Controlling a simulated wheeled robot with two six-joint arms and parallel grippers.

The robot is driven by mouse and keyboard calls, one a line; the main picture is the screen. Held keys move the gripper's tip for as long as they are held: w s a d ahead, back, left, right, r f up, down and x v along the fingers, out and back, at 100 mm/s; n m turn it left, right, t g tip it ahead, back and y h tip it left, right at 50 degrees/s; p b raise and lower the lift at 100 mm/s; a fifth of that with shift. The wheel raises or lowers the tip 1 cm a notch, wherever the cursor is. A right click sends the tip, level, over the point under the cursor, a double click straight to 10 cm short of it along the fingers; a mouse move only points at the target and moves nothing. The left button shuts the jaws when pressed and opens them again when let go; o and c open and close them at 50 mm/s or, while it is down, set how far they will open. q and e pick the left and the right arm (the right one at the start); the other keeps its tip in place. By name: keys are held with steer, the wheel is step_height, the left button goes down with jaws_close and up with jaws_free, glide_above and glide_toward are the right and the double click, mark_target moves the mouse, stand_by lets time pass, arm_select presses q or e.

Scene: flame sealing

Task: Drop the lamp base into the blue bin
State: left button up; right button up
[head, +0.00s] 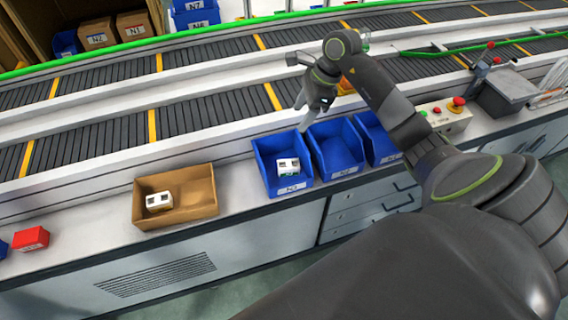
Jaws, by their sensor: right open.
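A similar white piece (159,201) lies in the open cardboard box (193,205) to the left. My right gripper (303,116) is open and appears empty. It is above the back edge of the blue bins, apart from the white piece in the bin. My left gripper is not in view.
Two more blue bins (336,147) stand to the right of the first. A red box (30,239) sits at the far left. A control box with a red button (457,104) is on the right. Conveyors (110,133) run behind the counter.

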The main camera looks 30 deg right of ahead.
steer(key=b+v, duration=0.1)
steer(key=v, duration=0.7)
steer(key=shift+r+b, duration=0.3)
steer(key=shift+r, duration=0.05)
